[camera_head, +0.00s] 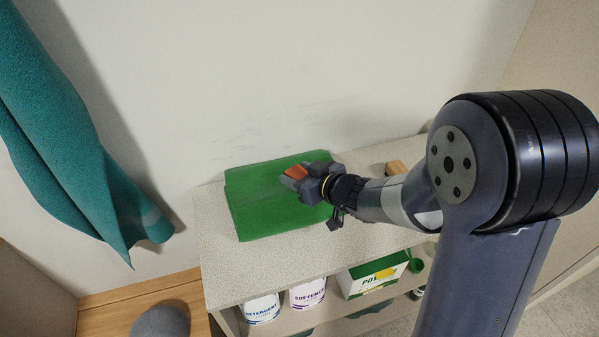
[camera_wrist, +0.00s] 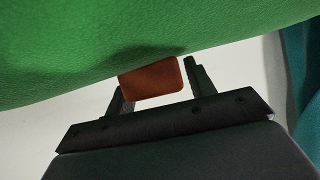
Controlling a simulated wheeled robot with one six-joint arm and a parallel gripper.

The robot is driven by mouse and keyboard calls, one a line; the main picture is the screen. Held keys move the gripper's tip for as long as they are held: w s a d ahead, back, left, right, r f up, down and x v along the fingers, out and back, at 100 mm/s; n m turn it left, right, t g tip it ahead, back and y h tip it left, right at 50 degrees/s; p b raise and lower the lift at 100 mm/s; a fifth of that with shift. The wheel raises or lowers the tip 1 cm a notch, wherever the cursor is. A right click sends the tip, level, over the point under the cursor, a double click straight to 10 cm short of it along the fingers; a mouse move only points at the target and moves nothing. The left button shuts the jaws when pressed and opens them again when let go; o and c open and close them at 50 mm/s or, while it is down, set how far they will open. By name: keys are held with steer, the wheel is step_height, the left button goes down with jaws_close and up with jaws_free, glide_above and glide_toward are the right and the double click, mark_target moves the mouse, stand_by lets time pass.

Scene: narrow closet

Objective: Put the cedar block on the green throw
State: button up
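The cedar block is a small reddish-brown block (camera_head: 298,172), also in the wrist view (camera_wrist: 152,79). My gripper (camera_head: 303,177) has a finger on each side of it and appears shut on it; the fingers show in the wrist view (camera_wrist: 160,85). The block overlaps the left finger there, and the right finger lies close along its other side. The green throw (camera_head: 255,205) lies folded flat on the speckled shelf top. Block and gripper are over its right part, close to it. In the wrist view the throw (camera_wrist: 70,45) fills the top; whether the block touches it is unclear.
The wall is close behind the shelf (camera_head: 225,275). A brown wooden object (camera_head: 396,167) sits farther right, partly hidden by my arm. A teal cloth (camera_head: 75,150) hangs at left. Detergent (camera_head: 262,309), softener (camera_head: 307,293) and a green-white box (camera_head: 370,277) stand below the top.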

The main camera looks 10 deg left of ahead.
steer(key=shift+o, duration=1)
steer(key=shift+s+d+r, duration=0.1)
steer(key=shift+d+r, duration=0.1)
steer(key=shift+r, duration=0.15)
steer(key=p+v, duration=0.1)
steer(key=v, duration=1)
steer(key=shift+s+d+p, duration=0.2)
steer(key=shift+p, duration=0.2)
steer(key=shift+r, duration=0.1)
